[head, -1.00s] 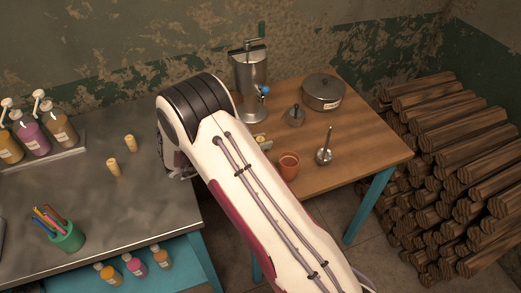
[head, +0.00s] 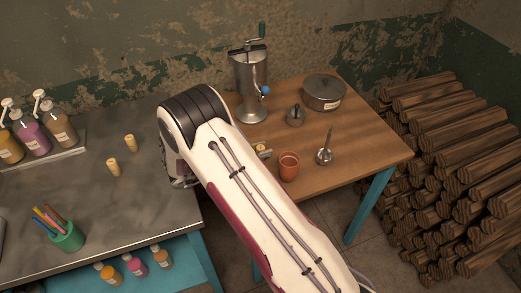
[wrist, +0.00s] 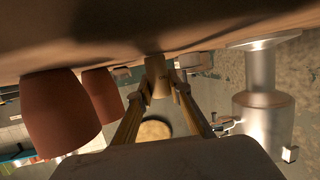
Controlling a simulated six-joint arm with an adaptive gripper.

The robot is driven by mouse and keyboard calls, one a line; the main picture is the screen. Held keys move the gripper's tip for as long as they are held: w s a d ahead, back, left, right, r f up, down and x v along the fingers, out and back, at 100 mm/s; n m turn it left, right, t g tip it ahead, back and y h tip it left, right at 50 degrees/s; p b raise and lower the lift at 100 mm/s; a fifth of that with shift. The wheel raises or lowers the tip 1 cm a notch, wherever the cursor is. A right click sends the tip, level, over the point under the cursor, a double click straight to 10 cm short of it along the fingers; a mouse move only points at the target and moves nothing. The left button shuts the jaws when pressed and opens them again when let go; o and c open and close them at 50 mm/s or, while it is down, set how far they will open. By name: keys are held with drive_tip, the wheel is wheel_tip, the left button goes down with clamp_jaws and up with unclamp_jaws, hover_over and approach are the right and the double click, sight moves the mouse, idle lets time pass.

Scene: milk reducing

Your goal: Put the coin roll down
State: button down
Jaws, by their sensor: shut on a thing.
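In the wrist view my gripper (wrist: 161,84) is shut on a tan, cylindrical coin roll (wrist: 156,67), which shows between the fingertips. The far end of the roll meets the brown wooden surface in that view; I cannot tell whether it touches. In the head view my arm hides the gripper and the held roll. Two more tan rolls (head: 131,142) (head: 114,167) stand apart on the metal counter (head: 90,200) at the left.
Two reddish cups (wrist: 55,112) (wrist: 103,95) show left of my gripper in the wrist view. The table's right side is clear.

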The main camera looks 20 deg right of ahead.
sight(257, 150)
drive_tip(key=shift+f, duration=0.1)
drive_tip(key=c, duration=1.9)
unclamp_jaws()
drive_tip(key=shift+r, duration=0.2)
drive_tip(key=shift+s+a+r, duration=0.1)
drive_tip(key=shift+a+r, duration=0.05)
drive_tip(key=shift+a, duration=0.5)
drive_tip(key=shift+v, duration=0.95)
drive_tip(key=shift+d+r, duration=0.15)
drive_tip(key=shift+r, duration=3.35)
